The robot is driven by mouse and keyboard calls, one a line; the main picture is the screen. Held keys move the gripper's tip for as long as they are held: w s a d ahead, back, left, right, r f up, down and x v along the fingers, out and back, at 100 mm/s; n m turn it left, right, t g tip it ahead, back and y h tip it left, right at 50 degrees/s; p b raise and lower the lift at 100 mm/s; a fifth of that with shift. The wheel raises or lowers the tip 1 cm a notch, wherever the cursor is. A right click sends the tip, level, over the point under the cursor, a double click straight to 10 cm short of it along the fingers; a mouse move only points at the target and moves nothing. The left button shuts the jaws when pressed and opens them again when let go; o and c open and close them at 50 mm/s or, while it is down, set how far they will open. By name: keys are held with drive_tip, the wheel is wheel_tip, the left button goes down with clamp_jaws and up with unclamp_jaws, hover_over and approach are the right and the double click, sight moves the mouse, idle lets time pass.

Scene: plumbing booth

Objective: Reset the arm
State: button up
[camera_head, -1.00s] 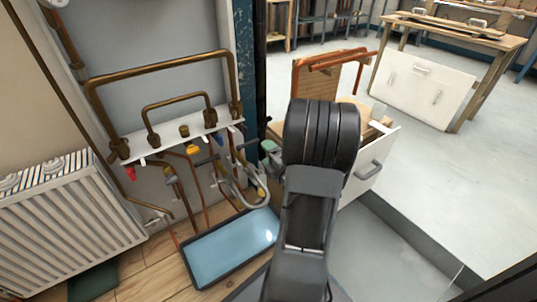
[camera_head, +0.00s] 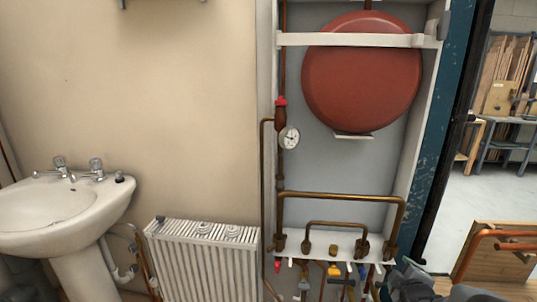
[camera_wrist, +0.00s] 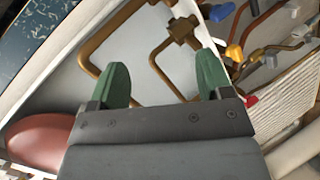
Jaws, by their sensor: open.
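My gripper (camera_wrist: 162,82) shows in the wrist view with its two green fingers spread apart and nothing between them. Brown copper pipes and a white bracket lie beyond the fingers. In the head view only a dark part of my arm shows at the bottom edge, right of the pipe manifold. I cannot make out the fingers there.
A red round tank (camera_head: 362,72) hangs above copper pipes (camera_head: 340,197) and a pressure gauge (camera_head: 289,138). A white radiator (camera_head: 203,258) and a sink (camera_head: 62,208) stand left. A wooden board with copper pipe (camera_head: 492,255) is at the lower right. Open floor lies beyond the doorway.

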drive_tip(key=s+a+r+m+g+y+p, duration=0.1)
drive_tip(key=s+a+r+m+g+p, duration=0.2)
drive_tip(key=a+r+p, duration=0.3)
drive_tip(key=s+a+r+m+g+y+p, duration=0.1)
drive_tip(key=s+a+r+m+g+p, duration=0.2)
drive_tip(key=r, duration=0.9)
drive_tip(key=s+a+r+m+g+y+p, duration=0.2)
drive_tip(key=s+a+r+m+p, duration=0.2)
drive_tip(key=s+a+r+p, duration=0.3)
drive_tip(key=a+r+p, duration=0.3)
drive_tip(key=p, duration=0.3)
drive_tip(key=shift+a+g, duration=0.4)
drive_tip(key=shift+s+r, duration=0.1)
